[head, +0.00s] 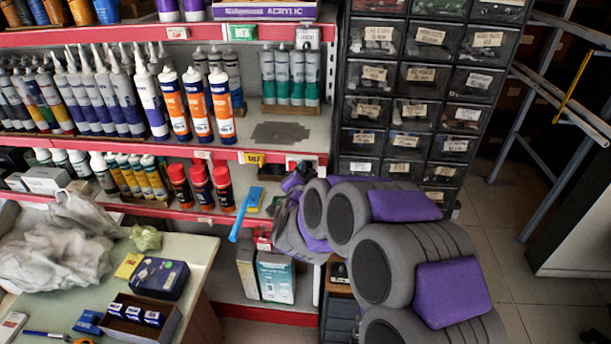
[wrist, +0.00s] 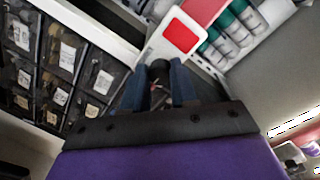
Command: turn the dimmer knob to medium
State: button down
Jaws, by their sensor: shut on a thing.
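In the wrist view, the two blue fingers of my gripper (wrist: 159,88) are closed around a small dark round knob (wrist: 159,68), which I take to be the dimmer knob. A white plate with a red square (wrist: 181,35) lies just beyond the fingertips. In the head view, my gripper reaches the lower red shelf edge, just below a small white plate (head: 304,159). My arm hides the knob and most of the fingers there. The knob's setting cannot be read in either view.
Red-edged shelves hold tubes and orange bottles (head: 196,108). Black labelled drawers (head: 415,85) stand at right. A cluttered table (head: 205,262) is at lower left. Floor is clear at right.

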dwell(0.5)
jog(key=c, duration=1.2)
grip_release()
jog(key=shift+f, duration=0.1)
jog(key=shift+o, duration=0.2)
